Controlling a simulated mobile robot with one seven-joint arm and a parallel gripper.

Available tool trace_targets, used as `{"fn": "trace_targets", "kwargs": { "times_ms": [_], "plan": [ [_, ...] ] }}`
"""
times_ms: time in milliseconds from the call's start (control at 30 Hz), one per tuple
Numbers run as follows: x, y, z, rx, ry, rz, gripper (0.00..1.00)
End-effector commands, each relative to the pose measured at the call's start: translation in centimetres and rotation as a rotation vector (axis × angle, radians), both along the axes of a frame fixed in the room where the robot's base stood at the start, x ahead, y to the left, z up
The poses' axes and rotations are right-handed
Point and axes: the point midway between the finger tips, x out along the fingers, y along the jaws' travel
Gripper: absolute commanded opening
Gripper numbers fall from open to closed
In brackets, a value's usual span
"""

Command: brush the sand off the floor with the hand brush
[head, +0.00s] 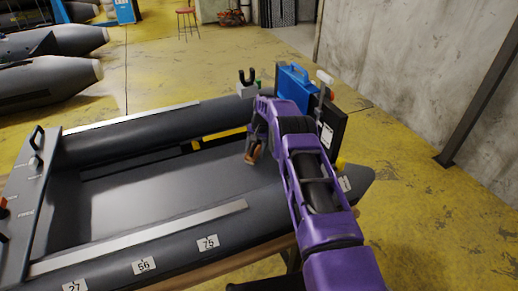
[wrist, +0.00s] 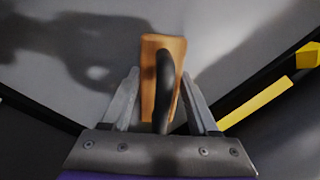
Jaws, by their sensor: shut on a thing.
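My gripper (wrist: 160,85) is shut on the hand brush (wrist: 161,46), with one grey finger on each side of it. The brush has a wooden body and a dark curved part over its middle. In the head view my gripper (head: 255,142) hangs from the purple arm over the right part of the boat, and the brown brush (head: 252,155) shows beneath it. The grey boat floor (head: 150,190) lies below and to the left. I cannot tell whether the brush touches the floor. No sand can be made out on the floor; the bristles are hidden.
Dark tubes (head: 170,250) with number labels edge the boat. A grey panel (head: 38,195) with a handle crosses its left end. A blue case (head: 293,80) and dark box stand at the right end. A yellow bar (head: 222,134) lies along the far side. Other boats lie far left.

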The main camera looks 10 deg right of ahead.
Motion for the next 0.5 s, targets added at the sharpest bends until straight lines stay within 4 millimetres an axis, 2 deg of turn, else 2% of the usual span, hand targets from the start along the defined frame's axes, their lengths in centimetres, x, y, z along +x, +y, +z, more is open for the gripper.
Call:
{"fn": "trace_targets", "kwargs": {
  "times_ms": [100, 500],
  "plan": [
    [-0.2, 1.0, 0.2, 0.0, 0.0, 0.002, 0.16],
    [-0.4, 2.6, 0.2, 0.0, -0.003, 0.002, 0.16]
  ]
}}
